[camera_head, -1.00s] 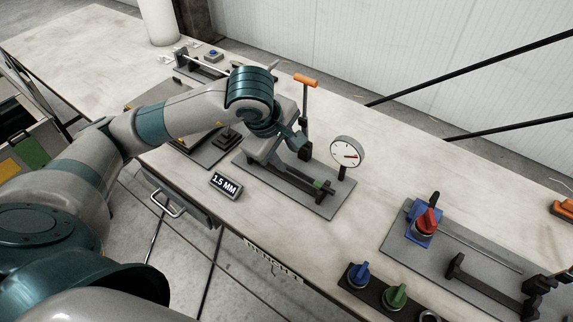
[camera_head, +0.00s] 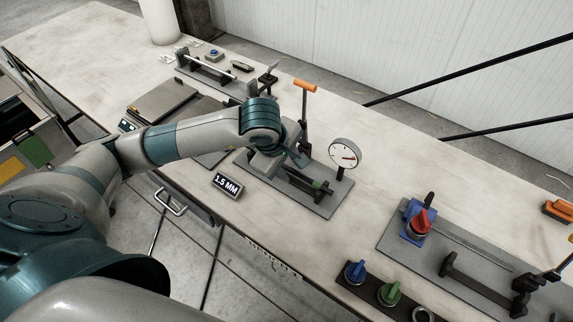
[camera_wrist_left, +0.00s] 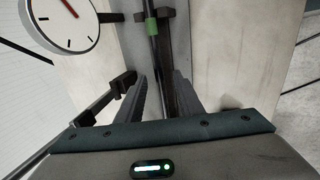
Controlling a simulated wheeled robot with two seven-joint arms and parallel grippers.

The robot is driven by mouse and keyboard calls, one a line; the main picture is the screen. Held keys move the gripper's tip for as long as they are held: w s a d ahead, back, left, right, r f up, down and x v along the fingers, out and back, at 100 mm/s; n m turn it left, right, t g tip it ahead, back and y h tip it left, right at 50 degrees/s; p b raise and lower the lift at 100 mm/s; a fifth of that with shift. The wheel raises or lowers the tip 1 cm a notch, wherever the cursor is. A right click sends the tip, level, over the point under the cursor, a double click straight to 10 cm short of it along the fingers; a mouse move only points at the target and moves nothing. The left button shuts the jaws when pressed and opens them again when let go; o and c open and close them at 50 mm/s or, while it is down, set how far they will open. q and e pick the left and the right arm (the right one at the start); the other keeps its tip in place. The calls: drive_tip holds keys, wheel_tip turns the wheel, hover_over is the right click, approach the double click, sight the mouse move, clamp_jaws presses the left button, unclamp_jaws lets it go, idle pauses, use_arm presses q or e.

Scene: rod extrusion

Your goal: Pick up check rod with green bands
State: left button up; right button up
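The check rod (camera_head: 317,184) is a thin dark rod with a green band, lying low on a grey fixture plate (camera_head: 329,206) in front of a dial gauge. In the left wrist view the rod (camera_wrist_left: 155,45) with its green band runs down between the fingers. My left gripper (camera_head: 297,160) is above the fixture. In the left wrist view its two dark fingers (camera_wrist_left: 161,80) stand apart on either side of the rod, with a gap visible. The rod's near part is hidden by the gripper. My right gripper is not in view.
The round dial gauge (camera_head: 345,153) and an upright post with an orange handle (camera_head: 305,86) stand close to the gripper. A "1.5 MM" display (camera_head: 227,186) is at the left. Another plate with a red knob (camera_head: 421,221) lies at the right.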

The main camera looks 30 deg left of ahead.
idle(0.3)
use_arm(q)
clamp_jaws()
drive_tip(key=shift+r, duration=0.1)
drive_tip(key=shift+w+r+b, duration=0.1)
drive_tip(key=shift+r+b, duration=0.5)
drive_tip(key=shift+r, duration=0.1)
drive_tip(key=s+d+r+b, duration=0.2)
drive_tip(key=d+r+b, duration=0.2)
drive_tip(key=d+r, duration=0.5)
drive_tip(key=shift+d+r+b, duration=0.25)
drive_tip(key=shift+d+b, duration=0.05)
drive_tip(key=shift+d, duration=0.95)
drive_tip(key=shift+s, duration=0.15)
